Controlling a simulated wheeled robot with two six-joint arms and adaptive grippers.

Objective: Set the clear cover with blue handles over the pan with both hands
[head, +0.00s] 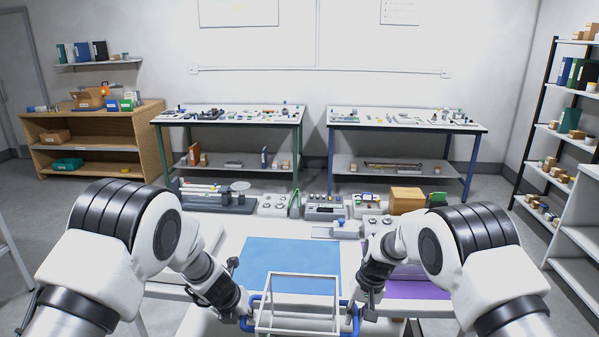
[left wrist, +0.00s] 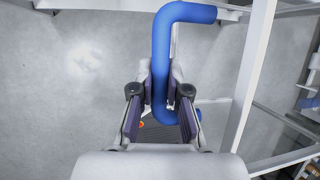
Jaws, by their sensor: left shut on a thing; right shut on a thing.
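The clear cover (head: 298,276) is a box with white edges and a blue handle on each side. It is held at the near edge of the table, in front of the blue mat. My left gripper (head: 246,312) is shut on its left blue handle (left wrist: 184,12), which passes between the fingers in the left wrist view (left wrist: 160,78). My right gripper (head: 356,308) is shut on the right blue handle.
The blue mat (head: 290,262) is clear. A purple mat (head: 420,289) lies to the right, partly behind my right arm. Grey instruments (head: 325,208) and a brown box (head: 407,200) line the back edge. Bare floor (left wrist: 70,80) shows below my left gripper.

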